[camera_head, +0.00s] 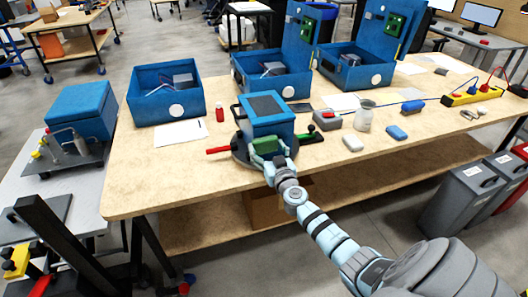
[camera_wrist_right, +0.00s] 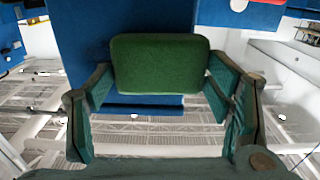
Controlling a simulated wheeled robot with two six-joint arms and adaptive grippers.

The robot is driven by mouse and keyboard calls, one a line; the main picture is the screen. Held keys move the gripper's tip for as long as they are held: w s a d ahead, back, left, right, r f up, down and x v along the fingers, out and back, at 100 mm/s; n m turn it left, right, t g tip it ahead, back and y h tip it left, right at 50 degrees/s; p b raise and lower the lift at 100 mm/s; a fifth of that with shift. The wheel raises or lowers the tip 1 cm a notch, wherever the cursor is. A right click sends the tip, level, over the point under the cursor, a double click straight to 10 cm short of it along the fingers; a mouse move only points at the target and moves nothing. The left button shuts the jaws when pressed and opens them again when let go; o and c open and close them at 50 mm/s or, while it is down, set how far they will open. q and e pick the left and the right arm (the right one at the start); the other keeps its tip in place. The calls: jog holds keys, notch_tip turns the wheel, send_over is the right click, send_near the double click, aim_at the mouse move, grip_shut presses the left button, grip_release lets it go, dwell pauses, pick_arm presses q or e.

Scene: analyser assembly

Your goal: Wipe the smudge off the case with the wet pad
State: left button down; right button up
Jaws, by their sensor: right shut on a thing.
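The blue case (camera_head: 265,112) with a dark top panel and side handles stands on a dark round base (camera_head: 240,157) at the middle of the bench. My right gripper (camera_head: 267,150) is shut on the green pad (camera_head: 265,146) at the near face of the case. In the right wrist view, the gripper (camera_wrist_right: 160,85) has one finger on each side of the pad (camera_wrist_right: 160,63), and the blue case wall (camera_wrist_right: 125,18) is right behind it. I cannot tell whether the pad touches the wall. No smudge shows; the pad covers part of this face. My left gripper is not in view.
A red handle (camera_head: 218,150) and a green handle (camera_head: 309,137) stick out beside the base. A jar (camera_head: 364,117), a white block (camera_head: 353,142) and a blue sponge (camera_head: 397,132) lie to the right. Open blue cases (camera_head: 165,98) stand behind. The front left of the bench (camera_head: 150,170) is clear.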

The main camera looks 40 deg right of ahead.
aim_at(275, 145)
jog(key=shift+s+d+f+b, duration=0.1)
jog(key=shift+s+d+b, duration=0.1)
jog(key=shift+d, duration=0.4)
jog(key=shift+s+d+b, duration=0.2)
jog(key=shift+d, duration=0.35)
jog(key=d+b, duration=0.1)
jog(key=s+d+b, duration=0.1)
jog(key=d, duration=0.1)
jog(key=d+b, duration=0.1)
jog(key=d, duration=0.1)
jog(key=shift+s+d+b, duration=0.2)
jog(key=shift+s+b, duration=0.15)
jog(key=shift+s, duration=0.05)
jog(key=shift+s+d, duration=0.2)
jog(key=shift+d, duration=0.2)
jog(key=shift+w+a, duration=0.25)
jog(key=shift+a, duration=0.35)
jog(key=shift+w+a, duration=0.25)
jog(key=shift+a, duration=0.35)
jog(key=shift+w+a+p, duration=0.25)
jog(key=shift+w+a, duration=0.05)
jog(key=shift+a, duration=0.5)
jog(key=shift+w+a+p, duration=0.25)
jog(key=shift+a, duration=0.55)
jog(key=shift+w+a, duration=0.25)
jog(key=shift+a, duration=0.45)
jog(key=shift+w+a, duration=0.2)
jog(key=shift+a, duration=0.45)
jog(key=shift+w+a, duration=0.25)
jog(key=shift+a, duration=0.45)
